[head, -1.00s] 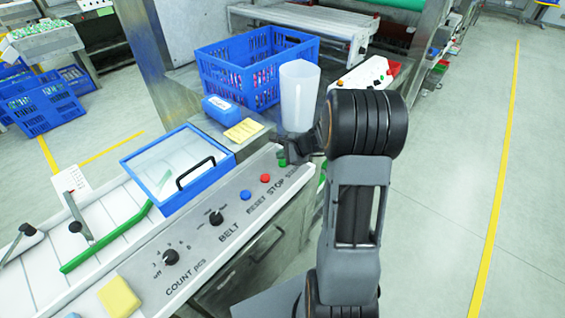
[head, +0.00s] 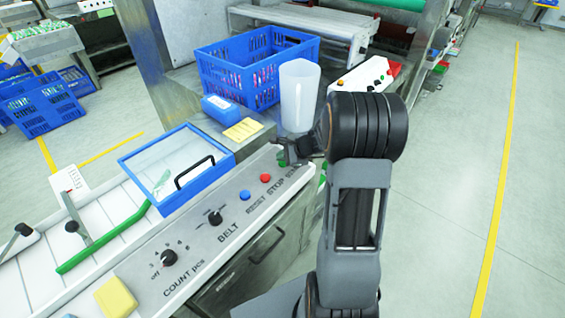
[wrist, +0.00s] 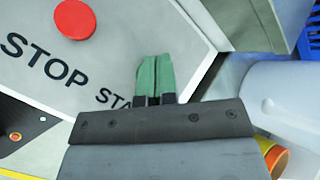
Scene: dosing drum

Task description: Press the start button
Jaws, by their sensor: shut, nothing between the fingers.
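The control panel (head: 228,222) carries a red button (head: 265,178) by STOP and a blue button (head: 245,196) by RESET. My gripper (head: 284,160) is shut and empty, at the far end of this row, by the partly covered START label. A green patch shows at its tip; I cannot tell there whether it is button or fingertip. In the wrist view my gripper's closed green fingertips (wrist: 154,76) lie just past the START label, and the red button (wrist: 75,19) is up left. The start button is not clearly visible there, and contact cannot be told.
A white cylinder (head: 299,95) stands close behind my gripper. A blue crate (head: 240,80), a yellow pad (head: 243,130) and a blue-framed clear lid (head: 175,165) are nearby. A second panel with buttons (head: 362,78) is behind. Open floor lies right.

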